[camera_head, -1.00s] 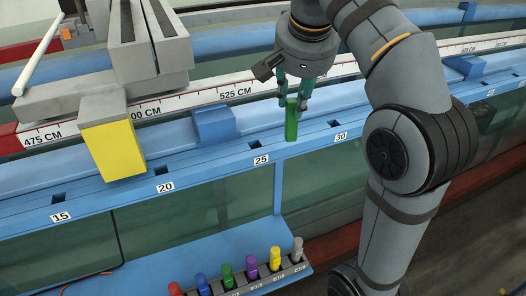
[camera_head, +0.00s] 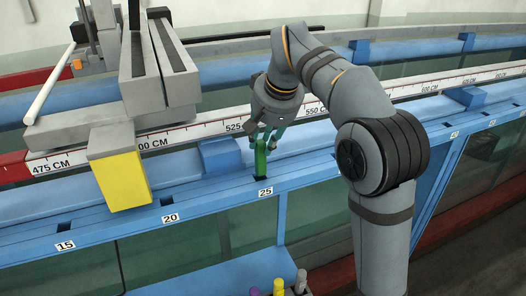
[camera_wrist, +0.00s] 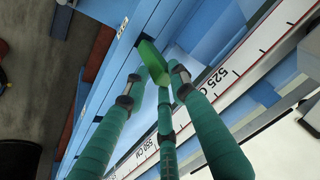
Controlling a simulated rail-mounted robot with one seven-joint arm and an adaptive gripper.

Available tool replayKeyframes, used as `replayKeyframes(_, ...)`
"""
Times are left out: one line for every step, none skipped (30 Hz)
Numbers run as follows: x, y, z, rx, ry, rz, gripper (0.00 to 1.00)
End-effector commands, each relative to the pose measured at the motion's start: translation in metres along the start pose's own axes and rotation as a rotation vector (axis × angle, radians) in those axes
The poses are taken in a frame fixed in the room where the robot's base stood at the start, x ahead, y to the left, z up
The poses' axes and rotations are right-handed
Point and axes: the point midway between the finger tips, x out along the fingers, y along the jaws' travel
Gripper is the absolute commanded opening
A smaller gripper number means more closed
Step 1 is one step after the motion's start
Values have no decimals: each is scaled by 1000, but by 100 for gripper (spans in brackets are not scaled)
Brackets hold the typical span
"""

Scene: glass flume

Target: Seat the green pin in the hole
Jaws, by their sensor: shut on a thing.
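The green pin (camera_head: 261,158) is upright in my gripper (camera_head: 268,140), at the blue rail's front ledge just behind the label 25 (camera_head: 265,191). Its lower end meets the dark hole (camera_head: 260,178) there in the picture; I cannot tell whether it is inside the hole or just above it. In the wrist view, the teal fingers of my gripper (camera_wrist: 160,78) close around the green pin (camera_wrist: 152,62), whose far end points at the blue rail.
A blue block (camera_head: 220,155) sits on the rail just left of the pin. A yellow block (camera_head: 122,180) under a grey carriage (camera_head: 155,80) stands further left. Other holes show near labels 20 (camera_head: 170,218) and 15 (camera_head: 65,245). Several coloured pins (camera_head: 278,287) are low in front.

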Motion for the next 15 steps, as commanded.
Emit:
replayKeyframes(2, -1, -1, 0, 0, -1, 0)
replayKeyframes(4, -1, 0, 0, -1, 0, 0)
replayKeyframes(8, 0, 2, -1, -1, 0, 0)
replayKeyframes(12, 0, 4, -1, -3, 1, 0)
replayKeyframes(17, 1, 6, -1, -3, 1, 0)
replayKeyframes(23, 2, 9, 0, -3, 0, 0)
replayKeyframes(27, 2, 10, -2, -3, 1, 0)
replayKeyframes(30, 2, 12, -1, -3, 1, 0)
replayKeyframes(34, 3, 13, 0, -2, 0, 0)
replayKeyframes(36, 3, 14, 0, -1, 0, 0)
replayKeyframes(38, 4, 15, 0, -1, 0, 0)
replayKeyframes(38, 4, 15, 0, 1, 0, 0)
replayKeyframes(39, 4, 15, 0, 2, 0, 0)
replayKeyframes(39, 4, 14, 0, 2, 0, 0)
replayKeyframes(39, 4, 14, 1, 2, 0, 0)
